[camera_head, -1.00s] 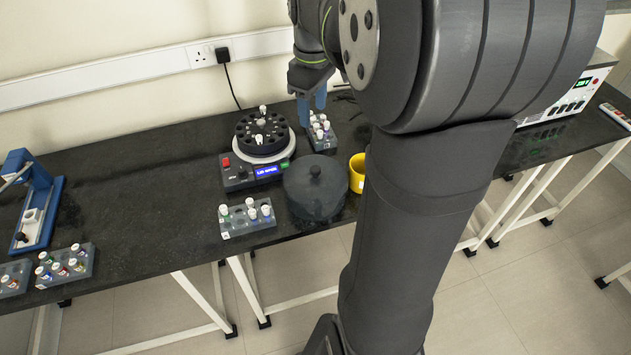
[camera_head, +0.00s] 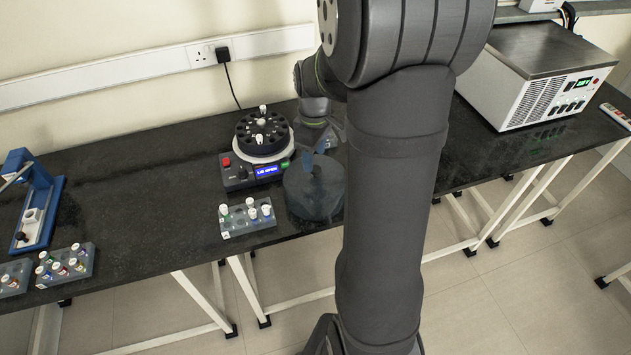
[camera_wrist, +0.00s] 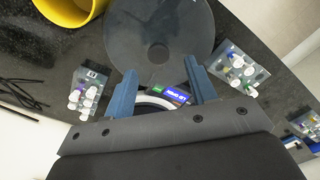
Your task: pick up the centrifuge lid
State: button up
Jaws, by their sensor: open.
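The centrifuge lid (camera_head: 305,201) is a dark, see-through round cover with a small knob on top. It sits on the bench in front of the centrifuge (camera_head: 238,172), whose rotor is uncovered and whose display reads lid open. My gripper (camera_head: 316,157) is open, with its blue fingers pointing down at the lid's knob. In the wrist view the lid (camera_wrist: 165,22) lies just beyond the fingertips, and its knob (camera_wrist: 158,52) shows between the two fingers of my gripper (camera_wrist: 160,65). I cannot tell whether the fingers touch the knob.
A tube rack (camera_head: 240,231) stands left of the lid. Another rack (camera_wrist: 88,78) and a yellow container (camera_wrist: 72,10) show in the wrist view. A blue device (camera_head: 45,210) and more racks stand far left; a white instrument (camera_head: 540,80) stands right. The bench between is clear.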

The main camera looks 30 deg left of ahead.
aim_at(315, 168)
jog(key=shift+w+d+f, duration=0.1)
jog(key=shift+f, duration=1.8)
grip_shut()
jog(key=shift+r, duration=0.15)
